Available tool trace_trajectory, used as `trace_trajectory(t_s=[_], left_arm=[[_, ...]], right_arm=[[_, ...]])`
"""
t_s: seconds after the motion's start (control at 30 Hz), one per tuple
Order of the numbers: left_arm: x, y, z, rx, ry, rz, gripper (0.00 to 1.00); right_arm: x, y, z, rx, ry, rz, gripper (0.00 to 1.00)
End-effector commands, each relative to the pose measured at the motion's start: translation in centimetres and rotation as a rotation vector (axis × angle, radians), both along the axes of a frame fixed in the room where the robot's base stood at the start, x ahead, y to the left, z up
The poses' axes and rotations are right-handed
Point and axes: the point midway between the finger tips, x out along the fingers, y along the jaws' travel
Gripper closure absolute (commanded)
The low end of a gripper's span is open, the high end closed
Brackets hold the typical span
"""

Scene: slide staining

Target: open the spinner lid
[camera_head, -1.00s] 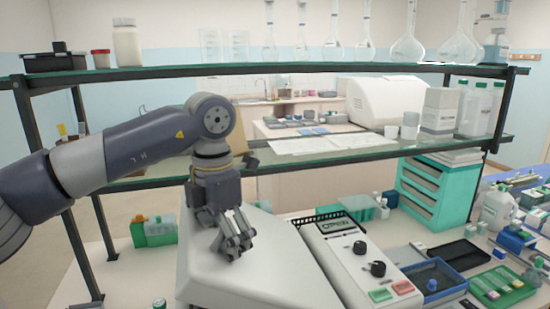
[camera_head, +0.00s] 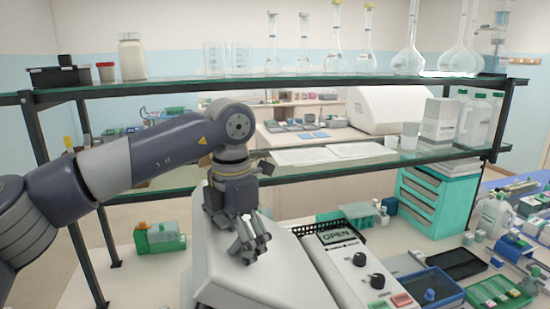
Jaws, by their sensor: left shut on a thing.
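The spinner is a large pale machine in the lower middle, with a control panel (camera_head: 343,258) on its right side. The panel has a display reading OPEN, two black knobs, and a green and a red button. The spinner lid (camera_head: 275,282) is the smooth off-white cover left of the panel. My left gripper (camera_head: 250,250) is over the lid, fingers pointing down and closed together at its upper surface. The part between the fingers is hidden, so I cannot tell exactly what they grasp. My right gripper is out of view.
A glass shelf (camera_head: 330,160) runs behind and above the spinner, close to my left arm. Bottles and flasks stand on the upper shelf. A green box (camera_head: 160,238) is at left. A blue tray (camera_head: 430,287) and a green tray (camera_head: 500,293) lie at right.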

Motion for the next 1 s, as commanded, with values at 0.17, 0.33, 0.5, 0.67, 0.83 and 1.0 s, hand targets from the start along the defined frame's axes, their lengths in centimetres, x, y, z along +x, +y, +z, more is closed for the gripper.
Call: trace_trajectory(t_s=[0.17,0.33,0.5,0.67,0.83,1.0], left_arm=[[0.6,-1.0,1.8,0.013,0.005,-1.998,0.30],[0.9,-2.1,2.6,0.011,-0.003,-2.000,0.31],[1.1,-2.8,2.9,0.013,-0.004,-2.000,0.32],[1.1,-2.9,2.8,0.014,-0.003,-2.001,0.32],[1.0,-2.9,2.7,0.013,-0.001,-2.003,0.32],[1.2,-3.6,3.2,0.013,0.002,-2.005,0.32]], right_arm=[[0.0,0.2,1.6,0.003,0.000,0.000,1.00],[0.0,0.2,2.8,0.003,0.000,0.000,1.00],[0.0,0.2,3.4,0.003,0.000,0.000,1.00],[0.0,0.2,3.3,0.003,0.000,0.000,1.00],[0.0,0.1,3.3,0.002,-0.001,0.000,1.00],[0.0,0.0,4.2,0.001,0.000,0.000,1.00]])
